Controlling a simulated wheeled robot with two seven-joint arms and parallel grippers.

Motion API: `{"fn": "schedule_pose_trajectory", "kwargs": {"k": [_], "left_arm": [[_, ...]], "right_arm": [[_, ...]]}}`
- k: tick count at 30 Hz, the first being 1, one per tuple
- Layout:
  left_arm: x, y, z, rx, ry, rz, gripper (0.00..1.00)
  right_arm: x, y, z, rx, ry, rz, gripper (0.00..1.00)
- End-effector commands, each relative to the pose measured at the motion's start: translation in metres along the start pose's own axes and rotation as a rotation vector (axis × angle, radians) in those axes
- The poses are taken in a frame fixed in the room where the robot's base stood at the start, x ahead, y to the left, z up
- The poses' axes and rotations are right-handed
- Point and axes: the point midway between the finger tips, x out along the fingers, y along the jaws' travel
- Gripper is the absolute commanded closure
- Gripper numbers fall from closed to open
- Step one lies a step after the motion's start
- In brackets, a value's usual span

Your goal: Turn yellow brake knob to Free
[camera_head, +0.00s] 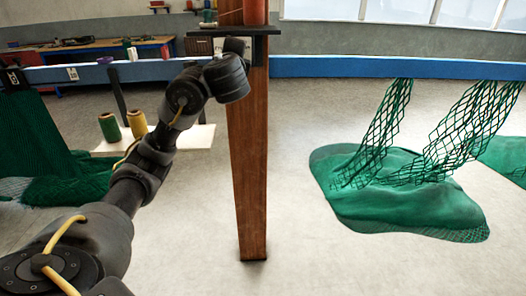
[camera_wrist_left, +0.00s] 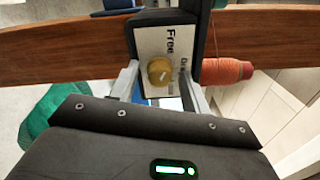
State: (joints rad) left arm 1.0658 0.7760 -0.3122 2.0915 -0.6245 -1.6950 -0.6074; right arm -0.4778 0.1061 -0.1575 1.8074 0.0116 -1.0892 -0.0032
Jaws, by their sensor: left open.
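The yellow brake knob (camera_wrist_left: 160,71) sits on a white label plate (camera_wrist_left: 150,46) in the left wrist view. It has a short pale mark on its face. The word "Free" is printed on the plate beside it, with a second, partly covered word near it. My left gripper (camera_wrist_left: 160,80) is open, with one finger on each side of the knob. Whether the fingers touch it I cannot tell. In the head view my left arm reaches the bracket (camera_head: 200,47) on the wooden post, and the wrist hides the knob. My right gripper is not in view.
The wooden post (camera_head: 249,170) stands upright in front of a blue beam (camera_head: 400,68). An orange spool (camera_wrist_left: 228,71) is beside the plate. Green net (camera_head: 410,195) lies on the floor at right. Green and yellow spools (camera_head: 137,123) stand on a pale board at left.

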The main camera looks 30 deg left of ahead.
Motion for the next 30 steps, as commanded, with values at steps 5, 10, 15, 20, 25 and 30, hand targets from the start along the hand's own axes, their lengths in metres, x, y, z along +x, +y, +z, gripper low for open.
{"fn": "schedule_pose_trajectory", "kwargs": {"k": [5,10,15,20,25,30], "left_arm": [[0.000,-0.009,0.004,0.302,0.008,0.001,0.53],[0.000,-0.010,0.004,0.603,0.015,0.002,0.53],[0.000,-0.011,0.004,0.915,0.024,0.002,0.53],[0.000,-0.011,0.004,1.208,0.033,0.002,0.53],[-0.034,-0.003,0.000,1.235,0.039,-0.003,0.53],[-0.070,-0.002,0.001,1.231,0.037,-0.003,0.53]], "right_arm": [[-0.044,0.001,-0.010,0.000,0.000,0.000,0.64],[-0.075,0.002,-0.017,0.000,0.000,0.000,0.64],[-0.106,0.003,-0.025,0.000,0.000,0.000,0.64],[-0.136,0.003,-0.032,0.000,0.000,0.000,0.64],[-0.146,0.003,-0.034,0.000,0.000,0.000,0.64],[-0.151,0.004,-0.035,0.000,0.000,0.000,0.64]]}}
